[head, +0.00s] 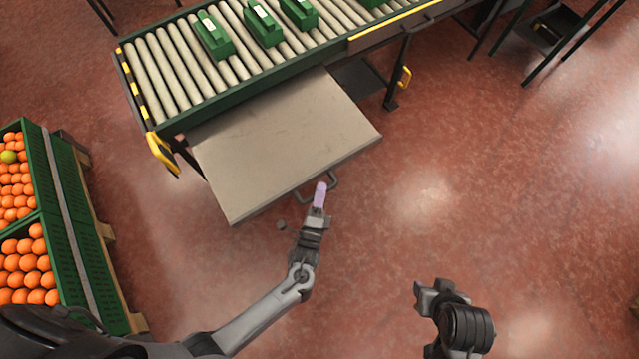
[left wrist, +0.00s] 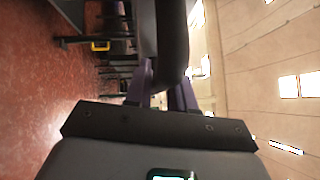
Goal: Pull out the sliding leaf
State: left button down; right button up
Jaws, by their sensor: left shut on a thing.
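The sliding leaf (head: 285,145) is a flat beige-grey board that sticks out from under the near side of the roller conveyor. A dark bar handle (head: 333,181) is on its front edge. My left gripper (head: 320,193), with purple fingers, is shut on this handle. In the left wrist view the purple fingers (left wrist: 162,95) are on either side of the dark handle bar (left wrist: 172,40), which hides part of the leaf. My right gripper (head: 430,288) hangs over the floor at the lower right, away from the leaf; its fingertips are not clear.
The roller conveyor (head: 163,75) carries several green crates (head: 213,36). Yellow handles (head: 162,152) stick out at its frame. Green bins of oranges (head: 25,265) stand at the left. The red floor right of the leaf is clear. A dark stand (head: 550,30) is at the upper right.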

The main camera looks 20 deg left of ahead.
pick_arm(q)
jog(key=c, duration=1.1)
grip_release()
jog(key=shift+o, duration=0.2)
jog(key=s+d+f+p, duration=0.1)
jog(key=s+p, duration=0.1)
jog(key=s, duration=0.8)
jog(key=shift+s+d+f, duration=0.2)
jog(key=shift+s, duration=0.15)
jog(key=shift+r, duration=0.1)
